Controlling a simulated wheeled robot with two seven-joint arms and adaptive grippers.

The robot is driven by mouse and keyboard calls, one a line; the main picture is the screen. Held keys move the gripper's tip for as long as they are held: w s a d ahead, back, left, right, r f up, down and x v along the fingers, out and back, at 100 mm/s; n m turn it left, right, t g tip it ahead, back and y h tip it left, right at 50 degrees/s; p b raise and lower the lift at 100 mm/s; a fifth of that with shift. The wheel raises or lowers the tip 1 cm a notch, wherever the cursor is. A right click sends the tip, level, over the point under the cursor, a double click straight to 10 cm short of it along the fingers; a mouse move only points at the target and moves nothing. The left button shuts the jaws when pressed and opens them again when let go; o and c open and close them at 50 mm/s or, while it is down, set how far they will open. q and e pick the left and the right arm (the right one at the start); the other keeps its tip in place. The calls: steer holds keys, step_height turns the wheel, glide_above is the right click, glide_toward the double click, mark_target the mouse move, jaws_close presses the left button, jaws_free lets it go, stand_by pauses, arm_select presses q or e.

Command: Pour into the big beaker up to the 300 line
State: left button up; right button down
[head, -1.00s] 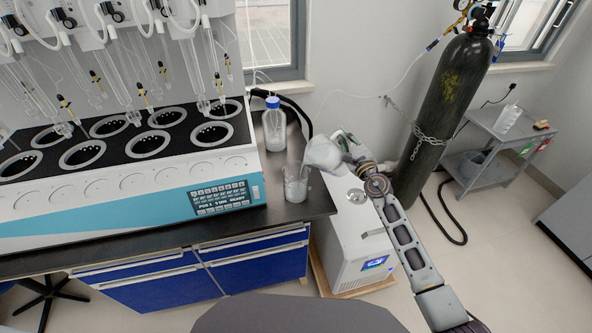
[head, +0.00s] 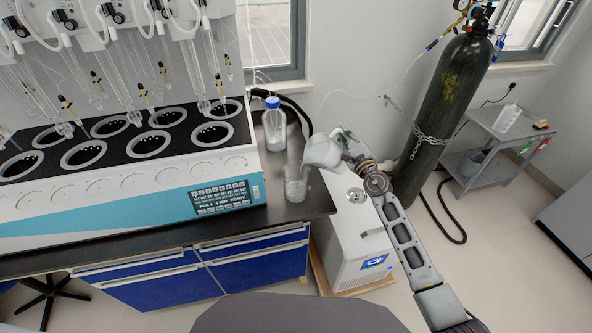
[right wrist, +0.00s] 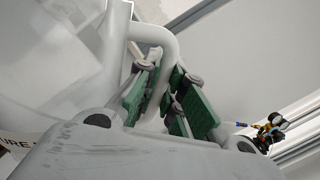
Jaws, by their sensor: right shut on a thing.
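A clear glass beaker (head: 296,188) stands near the right end of the dark bench, with pale whitish contents low in it. Its graduation lines are too small to read. My right gripper (head: 347,150) is shut on the handle of a whitish jug (head: 322,151), tilted left with its mouth side close above the beaker's right rim. In the right wrist view, the green finger pads (right wrist: 166,103) close around the white handle (right wrist: 158,38), and the jug's translucent body fills the left. A falling stream cannot be made out. My left gripper is out of view.
A blue-capped bottle (head: 273,128) stands behind the beaker. The distiller (head: 130,195) with several round wells takes up the bench to the left. A white chiller unit (head: 352,235) stands on the floor beside the bench, below my right arm. A chained dark gas cylinder (head: 445,100) stands further right.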

steer(key=shift+r, duration=0.45)
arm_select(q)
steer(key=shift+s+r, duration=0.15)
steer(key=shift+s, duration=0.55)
arm_select(e)
steer(key=shift+a+r, duration=0.1)
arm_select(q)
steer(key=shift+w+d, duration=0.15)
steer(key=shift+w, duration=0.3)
arm_select(e)
steer(key=shift+s+r+n, duration=0.1)
steer(key=shift+n, duration=0.3)
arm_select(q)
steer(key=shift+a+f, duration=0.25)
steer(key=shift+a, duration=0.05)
arm_select(e)
steer(key=shift+s+a+r+n, duration=0.1)
steer(key=shift+a+n, duration=0.2)
steer(key=shift+n, duration=0.1)
arm_select(q)
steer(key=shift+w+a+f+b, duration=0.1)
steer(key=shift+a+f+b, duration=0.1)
steer(key=shift+b, duration=0.15)
arm_select(e)
steer(key=shift+s+a+r+n, duration=0.15)
steer(key=shift+a+n, duration=0.05)
steer(key=shift+n, duration=0.2)
stand_by(1.3)
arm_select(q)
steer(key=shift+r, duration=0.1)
